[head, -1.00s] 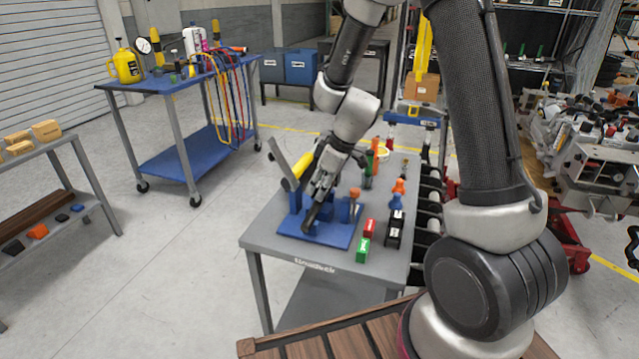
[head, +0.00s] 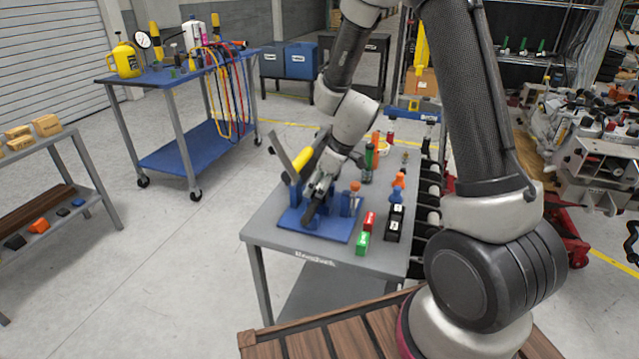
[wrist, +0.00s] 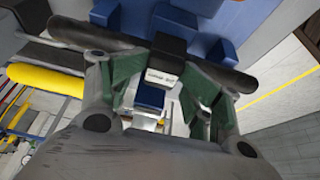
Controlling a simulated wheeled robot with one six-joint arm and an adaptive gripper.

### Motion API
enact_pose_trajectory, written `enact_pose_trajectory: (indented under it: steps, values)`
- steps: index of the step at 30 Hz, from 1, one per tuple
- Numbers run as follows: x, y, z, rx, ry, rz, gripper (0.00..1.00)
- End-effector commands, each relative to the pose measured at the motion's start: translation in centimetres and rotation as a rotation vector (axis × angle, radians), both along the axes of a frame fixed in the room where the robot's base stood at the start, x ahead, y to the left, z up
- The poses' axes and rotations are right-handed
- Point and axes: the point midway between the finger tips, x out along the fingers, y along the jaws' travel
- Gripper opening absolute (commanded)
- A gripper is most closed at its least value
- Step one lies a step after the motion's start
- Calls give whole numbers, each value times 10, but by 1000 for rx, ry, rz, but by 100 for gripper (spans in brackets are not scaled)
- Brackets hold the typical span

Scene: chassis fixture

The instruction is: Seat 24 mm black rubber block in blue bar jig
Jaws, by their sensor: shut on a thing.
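The blue bar jig (head: 290,222) lies on the grey cart, with blue uprights and a yellow-handled clamp (head: 300,160). My gripper (head: 318,192) is low over the jig. In the wrist view my gripper (wrist: 162,80) is shut on the black rubber block (wrist: 171,46), which has a white label facing the camera. A dark rounded bar shape (wrist: 95,37) runs to both sides of the block. Blue jig parts (wrist: 215,15) lie just beyond the block. I cannot tell whether the block touches the jig. The block is hidden in the head view.
Red (head: 369,221), green (head: 362,243) and black (head: 394,226) blocks stand right of the jig. An orange-topped piece (head: 355,187) stands at the jig's right side. Orange and blue pieces and a green cylinder (head: 367,165) stand farther back. The cart's front edge is clear.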

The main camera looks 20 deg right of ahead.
Motion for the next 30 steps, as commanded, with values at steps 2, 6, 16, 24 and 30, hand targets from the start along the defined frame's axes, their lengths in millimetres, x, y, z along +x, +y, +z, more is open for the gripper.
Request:
enact_pose_trajectory:
  steps: [2, 6, 16, 24, 30]
  values:
    - [-7, -3, -9, -6, 21, -1, 1]
    - [-7, -3, -9, -6, 21, -2, 0]
    - [-6, -3, -6, -3, 18, -2, 90]
    - [-5, -2, -5, -2, 15, -3, 90]
    - [-4, -2, -5, -1, 14, -2, 90]
